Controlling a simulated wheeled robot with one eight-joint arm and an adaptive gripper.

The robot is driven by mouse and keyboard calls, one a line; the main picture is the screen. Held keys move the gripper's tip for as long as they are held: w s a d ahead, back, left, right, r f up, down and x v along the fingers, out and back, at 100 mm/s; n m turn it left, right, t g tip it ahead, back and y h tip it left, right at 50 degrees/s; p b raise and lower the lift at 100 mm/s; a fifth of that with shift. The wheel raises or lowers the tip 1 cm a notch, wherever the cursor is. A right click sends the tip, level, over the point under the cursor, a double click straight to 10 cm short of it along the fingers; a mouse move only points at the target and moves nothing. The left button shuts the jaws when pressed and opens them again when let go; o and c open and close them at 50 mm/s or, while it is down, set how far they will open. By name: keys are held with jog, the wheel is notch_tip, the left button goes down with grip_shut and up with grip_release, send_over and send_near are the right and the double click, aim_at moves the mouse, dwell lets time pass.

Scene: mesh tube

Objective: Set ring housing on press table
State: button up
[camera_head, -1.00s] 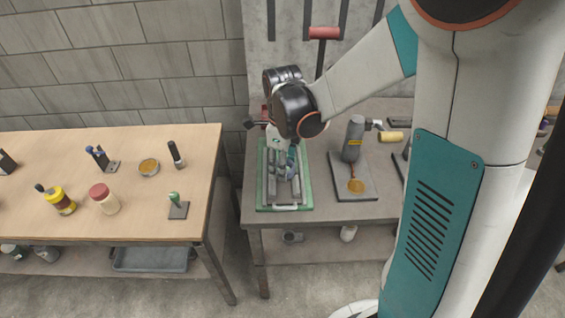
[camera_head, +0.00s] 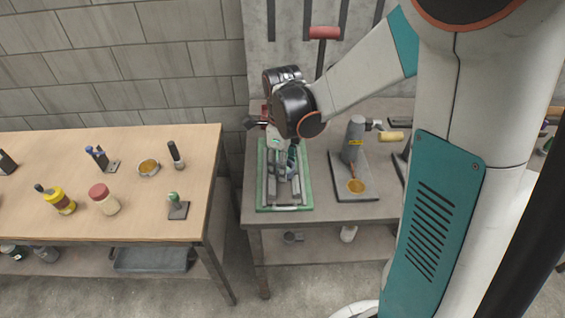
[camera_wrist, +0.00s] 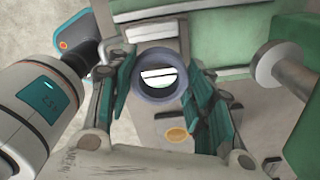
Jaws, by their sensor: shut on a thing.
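My gripper (camera_wrist: 158,90) is shut on the ring housing (camera_wrist: 142,85), a blue-grey ring held between the teal finger pads in the wrist view. A pale slotted surface shows through its hole. In the head view my gripper (camera_head: 287,160) points down over a green-framed fixture with grey rails (camera_head: 308,195), on the grey workbench. The fingers and the fixture's back part hide much of each other there. Green and grey machine parts (camera_wrist: 243,30) surround the fingers in the wrist view. I cannot tell whether the ring touches the surface under it.
Right of the fixture, a grey post-like tool (camera_head: 354,138) stands on a plate with an amber disc (camera_head: 356,186). A yellow cylinder (camera_head: 391,136) lies behind. The wooden table (camera_head: 130,205) at left holds jars and small stands. A gap separates the tables.

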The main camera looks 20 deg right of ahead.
jog(key=shift+f+b, duration=2.45)
jog(key=shift+f, duration=0.25)
dwell(3.2)
jog(key=o, duration=1.4)
jog(key=shift+c, duration=0.2)
jog(key=shift+r, duration=0.1)
notch_tip(320, 180, up, 12)
jog(key=s+r+n+t, duration=0.1)
jog(key=s+n+t, duration=0.2)
jog(key=s+n, duration=0.4)
jog(key=s+r+n+t, duration=0.2)
jog(key=s+n, duration=0.6)
jog(key=n, duration=1.1)
jog(key=shift+d+t, duration=0.15)
jog(key=shift+t, duration=0.95)
